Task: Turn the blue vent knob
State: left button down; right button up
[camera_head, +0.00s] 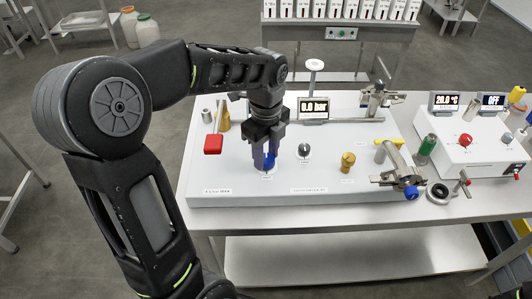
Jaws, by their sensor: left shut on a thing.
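The blue vent knob (262,161) stands on the front left of the white panel (230,184). My left gripper (265,156) points down over it, with its fingers on both sides of the knob, shut on it. The fingers hide part of the knob, so its turn angle cannot be read. The display (313,107) behind it reads 0.0 bar. My right gripper is not in view.
A red-headed part (213,144) is close left of my gripper. A small black-and-silver knob (304,150) and a brass knob (347,161) stand to the right. Further right are a blue-ended valve (410,192) and a control box (465,150) reading 20.0 °C and OFF.

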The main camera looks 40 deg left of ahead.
aim_at(266, 158)
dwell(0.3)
pick_arm(q)
jog(key=c, duration=0.9)
grip_release()
notch_tip(266, 158, up, 8)
jog(key=shift+f+b, duration=0.1)
jog(key=shift+b, duration=0.25)
